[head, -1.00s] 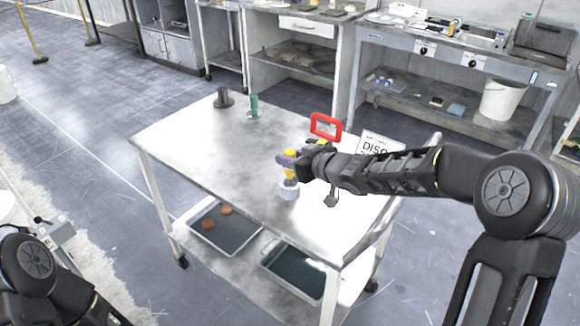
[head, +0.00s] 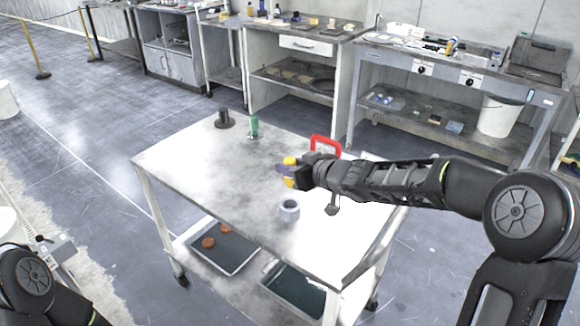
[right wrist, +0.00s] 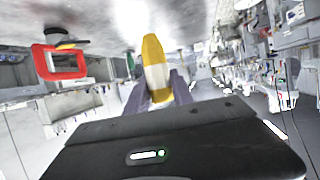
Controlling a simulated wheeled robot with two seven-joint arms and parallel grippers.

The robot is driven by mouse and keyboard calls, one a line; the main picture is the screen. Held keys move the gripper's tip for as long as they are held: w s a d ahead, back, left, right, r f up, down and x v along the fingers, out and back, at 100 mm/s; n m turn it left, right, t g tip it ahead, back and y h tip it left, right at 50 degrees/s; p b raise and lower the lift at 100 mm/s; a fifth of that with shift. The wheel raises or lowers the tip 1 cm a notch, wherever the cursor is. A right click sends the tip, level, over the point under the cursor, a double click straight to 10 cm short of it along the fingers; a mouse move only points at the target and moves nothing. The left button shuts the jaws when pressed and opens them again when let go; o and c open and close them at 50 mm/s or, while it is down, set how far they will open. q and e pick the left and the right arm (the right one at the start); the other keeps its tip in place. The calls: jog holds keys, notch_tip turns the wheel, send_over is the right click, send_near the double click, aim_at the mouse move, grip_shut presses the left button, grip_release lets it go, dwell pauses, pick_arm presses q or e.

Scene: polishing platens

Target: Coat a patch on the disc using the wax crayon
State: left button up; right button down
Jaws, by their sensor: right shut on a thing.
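My right gripper (head: 290,173) is shut on a yellow crayon (right wrist: 155,66) and holds it above the table (head: 190,155). The crayon (head: 289,161) also shows in the head view, partly covered by the fingers. In the right wrist view it stands between the two purplish fingers (right wrist: 158,92). A pale grey round holder (head: 289,208) with an open, empty top stands on the table below the gripper. I cannot make out the disc; my right arm covers that part of the table. My left gripper is out of view.
A red frame (head: 326,144) stands behind my right gripper. A green-handled item (head: 254,127) and a dark flanged post (head: 224,119) stand at the table's far edge. Trays (head: 237,264) lie on the lower shelf. The table's left half is clear.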

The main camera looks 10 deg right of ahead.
jog(key=shift+a, duration=0.1)
jog(key=s+f+m+h, duration=0.1)
jog(key=s+f+h, duration=0.1)
jog(key=s+d+f+m+t+h, duration=0.1)
jog(key=s+f+m, duration=0.1)
jog(key=s+f, duration=0.1)
jog(key=s+d+f+m+h, duration=0.1)
jog(key=s+f+m+h, duration=0.1)
jog(key=s+f, duration=0.1)
jog(key=shift+d+h, duration=0.15)
jog(key=shift+h, duration=0.15)
dwell(0.4)
